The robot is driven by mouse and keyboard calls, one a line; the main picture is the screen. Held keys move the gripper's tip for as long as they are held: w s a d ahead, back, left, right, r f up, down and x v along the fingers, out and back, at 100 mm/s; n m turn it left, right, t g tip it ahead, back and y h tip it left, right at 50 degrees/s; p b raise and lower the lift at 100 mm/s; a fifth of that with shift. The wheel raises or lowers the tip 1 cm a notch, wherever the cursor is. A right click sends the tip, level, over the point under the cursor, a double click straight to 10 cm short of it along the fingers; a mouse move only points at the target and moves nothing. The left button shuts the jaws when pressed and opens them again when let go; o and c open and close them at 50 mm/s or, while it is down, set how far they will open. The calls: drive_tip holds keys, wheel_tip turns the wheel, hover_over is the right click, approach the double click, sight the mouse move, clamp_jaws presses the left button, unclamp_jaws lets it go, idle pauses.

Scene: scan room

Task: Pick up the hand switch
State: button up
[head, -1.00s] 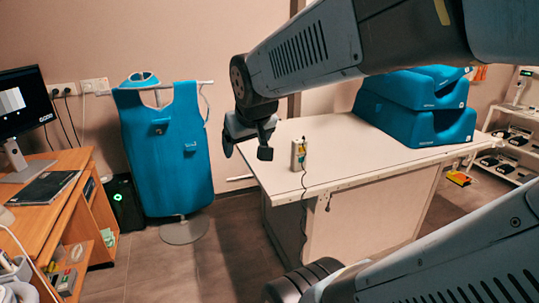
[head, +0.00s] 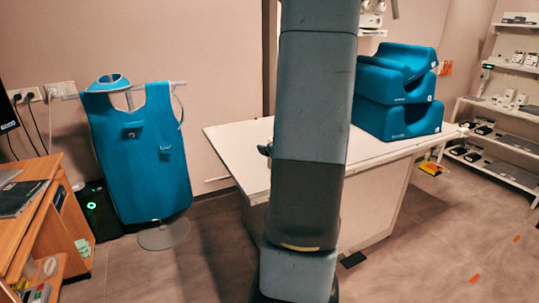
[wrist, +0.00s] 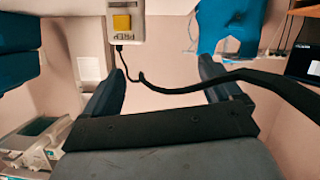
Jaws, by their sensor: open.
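The hand switch (wrist: 125,22) is a pale box with a yellow part and upside-down lettering, at the top of the wrist view, left of centre. Its black cable (wrist: 180,88) curves across the space between the fingers and over the right finger to the right edge. My gripper (wrist: 161,65) is open, with nothing between its fingers except the cable's line of sight. The switch lies beyond the fingertips, apart from them. In the head view, my arm hides the switch and nearly all of my gripper.
The white table (head: 228,150) carries stacked blue cushions (head: 400,92) at its right back. A blue apron (head: 140,150) hangs on a stand to the left. A wooden desk (head: 38,215) is at far left, shelves (head: 510,120) at right. Floor right of the table is mostly clear.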

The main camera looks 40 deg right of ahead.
drive_tip(key=s+d+f+m+t, duration=0.1)
drive_tip(key=s+d+f+t, duration=0.2)
drive_tip(key=s+d+f, duration=0.15)
drive_tip(key=shift+t, duration=0.4)
drive_tip(key=shift+d+r+x, duration=0.1)
drive_tip(key=shift+x, duration=2)
drive_tip(key=shift+d+r+x, duration=0.1)
drive_tip(key=shift+r+x, duration=0.05)
drive_tip(key=shift+x, duration=1.95)
drive_tip(key=shift+d+r+x, duration=0.1)
drive_tip(key=shift+d+x, duration=0.05)
drive_tip(key=shift+x, duration=1.95)
drive_tip(key=shift+s, duration=0.1)
drive_tip(key=c, duration=1.6)
drive_tip(key=shift+r, duration=0.1)
